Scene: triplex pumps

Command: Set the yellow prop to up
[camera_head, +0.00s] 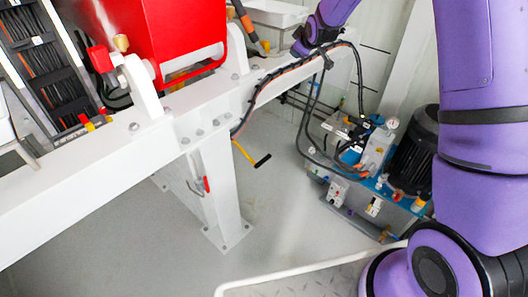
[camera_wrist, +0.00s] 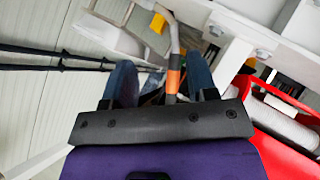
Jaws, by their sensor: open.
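A thin yellow rod with a black grip (camera_head: 244,153) juts out beside the white support post in the head view, the only clearly yellow lever there. In the wrist view a yellow piece (camera_wrist: 157,23) sits near the top of a pale bar with an orange band (camera_wrist: 173,80). I cannot tell which of these is the prop. My gripper (camera_wrist: 162,85) is open, its two blue-grey fingers apart, with the banded bar showing between them. I cannot tell whether they touch it. In the head view the gripper's fingertips are not clearly visible.
A red housing (camera_head: 185,35) sits on the white beam (camera_head: 90,165). A small red-handled lever (camera_head: 205,185) is on the post. A hydraulic unit with a black motor (camera_head: 415,150) stands at right. The grey floor (camera_head: 275,215) between is clear. Black cables hang near the beam's end.

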